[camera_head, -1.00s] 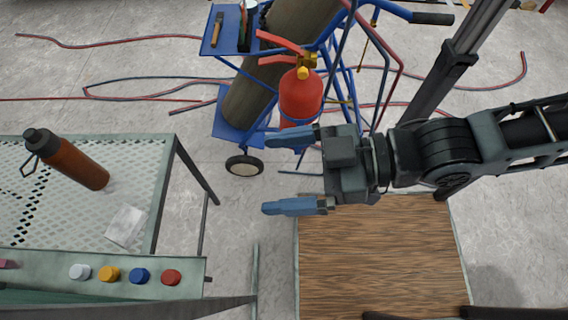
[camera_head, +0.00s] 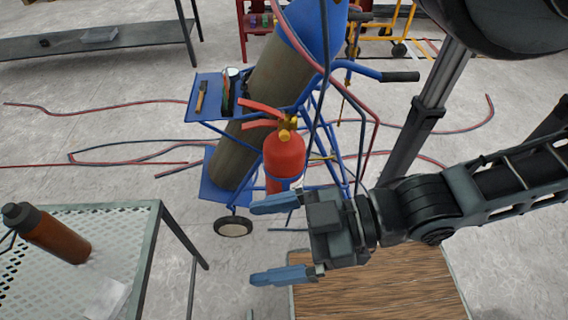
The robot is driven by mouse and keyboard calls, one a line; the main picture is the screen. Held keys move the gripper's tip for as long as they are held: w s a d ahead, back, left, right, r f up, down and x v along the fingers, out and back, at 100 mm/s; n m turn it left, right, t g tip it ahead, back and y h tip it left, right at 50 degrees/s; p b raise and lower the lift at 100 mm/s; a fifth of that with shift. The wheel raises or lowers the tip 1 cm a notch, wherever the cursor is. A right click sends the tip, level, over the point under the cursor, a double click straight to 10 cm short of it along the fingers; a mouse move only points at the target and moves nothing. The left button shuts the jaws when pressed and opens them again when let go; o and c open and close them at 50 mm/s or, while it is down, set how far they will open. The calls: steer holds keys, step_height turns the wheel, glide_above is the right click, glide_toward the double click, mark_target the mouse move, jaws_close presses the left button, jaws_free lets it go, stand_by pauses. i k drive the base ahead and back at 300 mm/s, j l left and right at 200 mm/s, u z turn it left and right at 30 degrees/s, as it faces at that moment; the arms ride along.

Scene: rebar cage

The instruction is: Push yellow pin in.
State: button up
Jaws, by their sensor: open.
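A red fire extinguisher (camera_head: 284,157) stands upright on the blue cart, with a small yellow part (camera_head: 286,132) at its valve below the red handle levers. I cannot tell whether this yellow part is the pin, or how far in it sits. My gripper (camera_head: 258,243) is open and empty, its two blue fingers pointing left. In the picture it is below the extinguisher, and its upper finger lies close to the extinguisher's lower end. The depth gap between them is unclear.
The blue cart (camera_head: 205,104) carries a large gas cylinder (camera_head: 258,95) and hoses. A mesh table (camera_head: 95,222) with a brown bottle (camera_head: 55,236) is at lower left. A wooden board (camera_head: 385,290) lies below my arm. Hoses cross the floor.

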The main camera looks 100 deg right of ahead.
mark_target(284, 134)
steer(key=k+u, duration=0.45)
steer(key=k, duration=0.45)
